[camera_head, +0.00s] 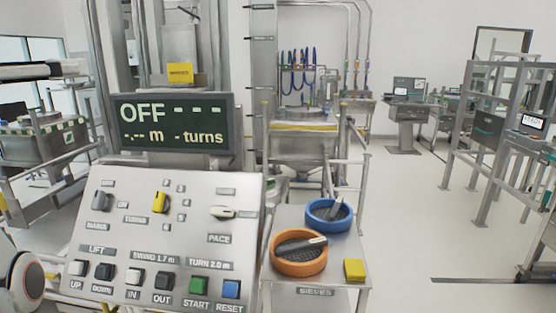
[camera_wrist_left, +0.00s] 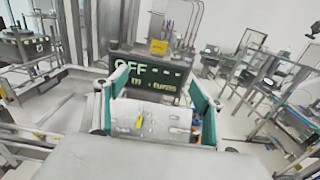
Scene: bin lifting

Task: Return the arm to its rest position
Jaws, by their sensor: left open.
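My left gripper (camera_wrist_left: 157,76) shows in the left wrist view, open, with its two teal-lined fingers apart and nothing between them. Beyond the fingers is the sloping control panel (camera_head: 150,230), with the dark display (camera_head: 172,124) above it. The display reads OFF with dashes for metres and turns. Part of my left arm (camera_head: 22,278) shows at the lower left edge of the head view, left of the panel; its fingers cannot be made out there. The gripper looks clear of the panel, but the exact gap cannot be told. My right gripper is in neither view.
Right of the panel, a small table (camera_head: 342,293) holds a blue sieve (camera_head: 330,214), an orange sieve (camera_head: 298,253) and a yellow block (camera_head: 354,270). Metal posts and rails stand behind the panel. A steel frame (camera_head: 485,140) stands at right, with open floor before it.

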